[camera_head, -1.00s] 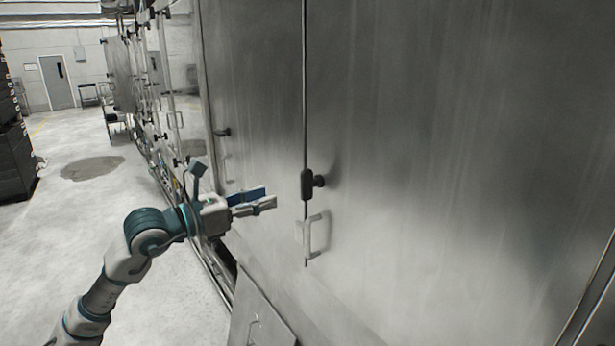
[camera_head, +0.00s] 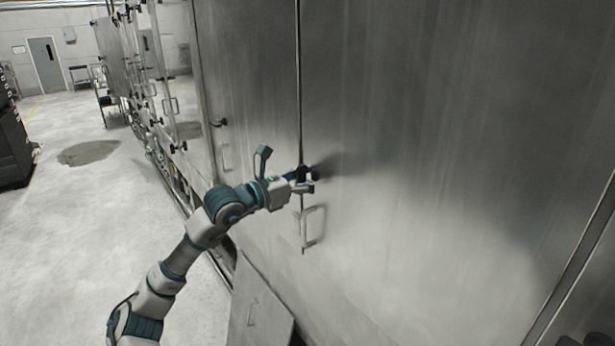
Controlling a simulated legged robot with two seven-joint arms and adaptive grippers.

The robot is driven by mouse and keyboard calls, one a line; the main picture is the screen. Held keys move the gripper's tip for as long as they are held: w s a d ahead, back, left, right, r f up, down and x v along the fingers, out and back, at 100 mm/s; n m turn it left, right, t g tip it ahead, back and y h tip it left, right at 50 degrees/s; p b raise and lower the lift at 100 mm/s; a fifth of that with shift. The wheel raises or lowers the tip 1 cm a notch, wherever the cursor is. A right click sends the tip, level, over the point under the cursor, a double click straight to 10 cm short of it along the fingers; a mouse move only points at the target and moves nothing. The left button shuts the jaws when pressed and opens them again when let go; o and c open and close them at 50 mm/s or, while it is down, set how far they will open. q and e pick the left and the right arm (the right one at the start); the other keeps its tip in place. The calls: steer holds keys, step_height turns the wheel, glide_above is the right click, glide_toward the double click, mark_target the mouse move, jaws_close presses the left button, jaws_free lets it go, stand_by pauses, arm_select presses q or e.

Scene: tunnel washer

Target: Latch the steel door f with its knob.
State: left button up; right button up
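The steel door (camera_head: 430,150) is a large brushed panel filling the right of the head view, and it looks flush with the panel to its left along a vertical seam. A black knob (camera_head: 315,171) sits at the seam. My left gripper (camera_head: 306,180) is at the knob, with one finger above and one below, spread apart around it. The fingers partly hide the knob, and I cannot tell whether they touch it. A pale handle (camera_head: 314,226) is below the gripper. My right gripper is not in view.
Another steel panel (camera_head: 240,80) with a small black knob (camera_head: 219,123) lies left of the seam. A lower panel (camera_head: 258,305) with a handle juts out at the bottom. Clear concrete floor (camera_head: 80,230) extends on the left, with a dark patch (camera_head: 88,153).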

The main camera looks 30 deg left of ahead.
arm_select(q)
steer(key=shift+s+a, duration=0.3)
steer(key=shift+a, duration=0.4)
steer(key=c, duration=0.7)
steer(key=shift+s+a, duration=0.4)
steer(key=shift+a, duration=0.05)
jaws_close()
steer(key=shift+d+r, duration=0.1)
steer(key=shift+d, duration=0.05)
